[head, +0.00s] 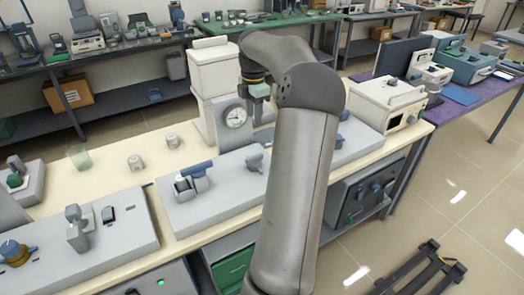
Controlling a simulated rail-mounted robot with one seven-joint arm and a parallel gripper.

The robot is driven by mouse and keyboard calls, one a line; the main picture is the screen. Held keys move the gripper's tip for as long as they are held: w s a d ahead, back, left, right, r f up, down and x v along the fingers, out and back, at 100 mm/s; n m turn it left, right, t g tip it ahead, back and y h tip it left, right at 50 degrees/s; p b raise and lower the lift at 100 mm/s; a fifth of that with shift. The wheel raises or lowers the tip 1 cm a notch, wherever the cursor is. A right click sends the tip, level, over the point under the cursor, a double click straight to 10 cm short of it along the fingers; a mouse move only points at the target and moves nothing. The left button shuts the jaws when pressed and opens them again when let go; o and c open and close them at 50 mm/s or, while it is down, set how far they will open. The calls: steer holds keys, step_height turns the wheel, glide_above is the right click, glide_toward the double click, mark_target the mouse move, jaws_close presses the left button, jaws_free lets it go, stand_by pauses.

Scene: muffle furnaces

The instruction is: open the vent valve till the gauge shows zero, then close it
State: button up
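A round white-faced gauge (236,116) stands on a grey upright block on the cream bench. Its dark needle is too small to read. My gripper (259,91) is above and just right of the gauge, apart from the fittings. Its fingers are too small and partly hidden to judge. My arm hides part of the panel.
White column unit (212,75) stands behind the gauge. To the left are small cylindrical pots (135,163) and another grey panel (85,243) with knobs. A cream instrument (388,100) stands right. Bare bench top shows around the pots.

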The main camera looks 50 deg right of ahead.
mark_target(254, 156)
step_height(254, 156, down, 17)
steer(key=shift+a+r, duration=0.15)
stand_by(0.4)
jaws_close()
